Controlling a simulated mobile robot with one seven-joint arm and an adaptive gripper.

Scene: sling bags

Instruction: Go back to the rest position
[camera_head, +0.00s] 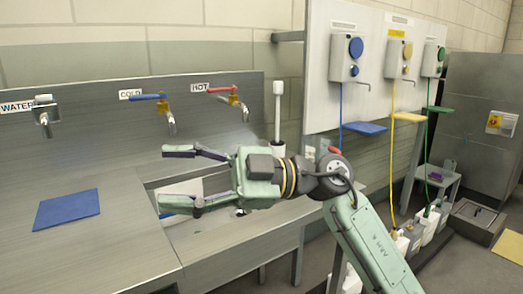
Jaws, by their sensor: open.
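My gripper (185,178) is open, with its two fingers spread apart and pointing left. It is in the head view, in front of the sink basin, and nothing shows between its fingers. My green arm (362,240) reaches up to it from the lower right. The wrist and fingers hide part of the basin and its front edge.
A steel sink (110,235) with a blue cloth (66,209) lies at left. Taps labelled cold (168,122) and hot (238,104) stand behind my gripper, with a white brush (278,100) nearby. A dispenser panel (335,100) rises at right.

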